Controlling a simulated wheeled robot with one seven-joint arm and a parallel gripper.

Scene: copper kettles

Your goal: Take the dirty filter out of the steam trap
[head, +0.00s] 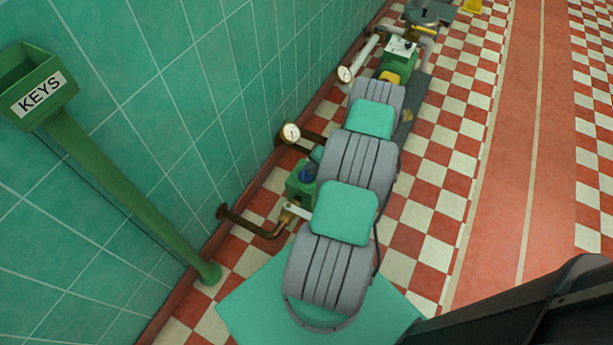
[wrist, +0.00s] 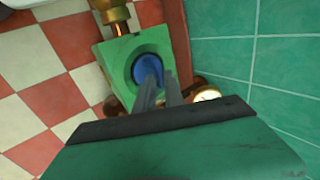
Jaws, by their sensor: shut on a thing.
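The steam trap is a green box low by the wall, with a round opening on top. It shows in the head view (head: 298,190) and from above in the wrist view (wrist: 118,62). A blue round part, seemingly the filter (wrist: 148,66), sits in the opening; it also shows in the head view (head: 307,173). My gripper (wrist: 153,82) reaches down to the blue part, its two dark fingers close together and shut on it. The fingers cover part of the blue part, and its lower portion is hidden in the trap. The fingertips are not clear in the head view.
A brass pipe (head: 260,231) joins the trap from the wall. A gauge (head: 290,133) stands just behind it. A green post bears a KEYS box (head: 40,92) at left. More pipes and another gauge (head: 345,74) lie farther back. Checkered floor (head: 440,215) is clear at right.

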